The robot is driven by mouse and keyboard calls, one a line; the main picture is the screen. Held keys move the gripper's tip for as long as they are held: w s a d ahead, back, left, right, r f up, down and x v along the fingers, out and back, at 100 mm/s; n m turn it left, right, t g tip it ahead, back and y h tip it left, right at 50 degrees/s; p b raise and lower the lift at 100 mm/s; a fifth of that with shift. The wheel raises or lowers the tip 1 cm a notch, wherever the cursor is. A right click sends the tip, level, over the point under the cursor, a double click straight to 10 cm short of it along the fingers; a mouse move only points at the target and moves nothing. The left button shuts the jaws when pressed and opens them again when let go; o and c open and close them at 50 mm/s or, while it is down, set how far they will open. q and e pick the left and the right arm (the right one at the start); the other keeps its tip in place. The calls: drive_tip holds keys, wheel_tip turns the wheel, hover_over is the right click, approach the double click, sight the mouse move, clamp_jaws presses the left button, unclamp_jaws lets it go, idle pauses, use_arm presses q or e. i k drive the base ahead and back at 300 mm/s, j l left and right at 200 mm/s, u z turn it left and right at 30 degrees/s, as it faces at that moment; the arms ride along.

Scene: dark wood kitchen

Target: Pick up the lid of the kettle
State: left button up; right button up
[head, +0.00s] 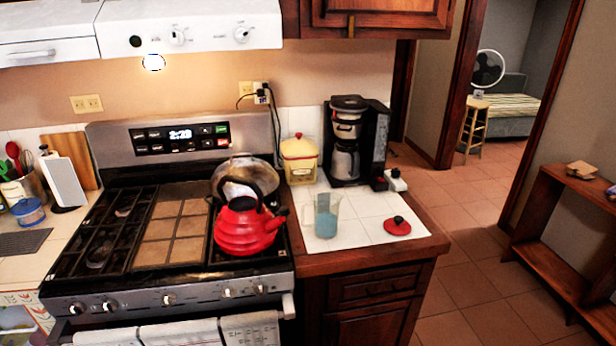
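A red kettle (245,230) with a dark arched handle stands upright on the right burners of the stove. Its round red lid (397,226) with a black knob lies apart from it, flat on the white tiled counter to the right. Neither of my grippers shows in the head view, so nothing is seen near the lid.
A clear measuring cup (326,216) with blue liquid stands left of the lid. A black coffee maker (354,142) and a yellow canister (299,160) stand behind. A metal pan (229,166) is behind the kettle. The tiles around the lid are clear to the counter's front edge.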

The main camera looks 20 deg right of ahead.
sight(397, 225)
drive_tip(key=z, duration=1.3)
